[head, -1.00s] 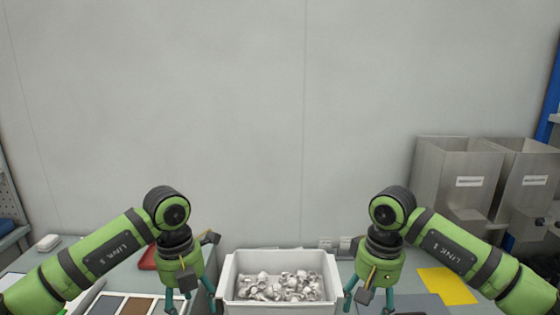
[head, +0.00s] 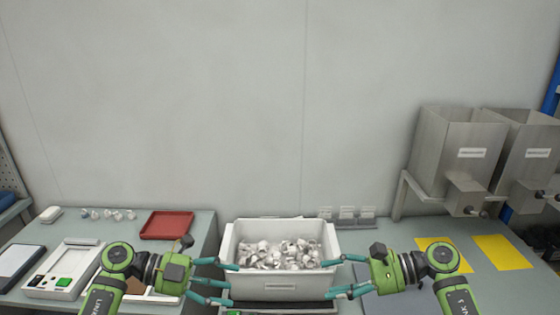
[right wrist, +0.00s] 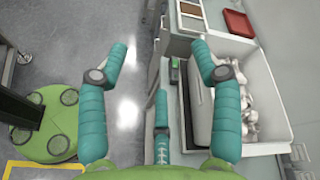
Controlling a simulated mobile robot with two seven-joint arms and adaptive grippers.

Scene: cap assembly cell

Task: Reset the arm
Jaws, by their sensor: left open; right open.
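My left gripper (head: 215,280) is open and empty. It points right, toward the left side of the white bin. My right gripper (head: 347,277) is open and empty and points left, toward the bin's right side. In the right wrist view its teal fingers (right wrist: 160,70) are spread with nothing held between them. The white bin (head: 282,281) holds many white and grey caps (head: 280,255) in a loose heap. In the head view the fingertips of both grippers overlap the bin's front corners; I cannot tell whether they touch.
A red tray (head: 167,225), a white device (head: 62,270) and several small parts (head: 108,214) lie on the left table. Two metal hoppers (head: 455,150) stand at the right. Yellow sheets (head: 502,252) lie on the right table. Floor shows left in the wrist view.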

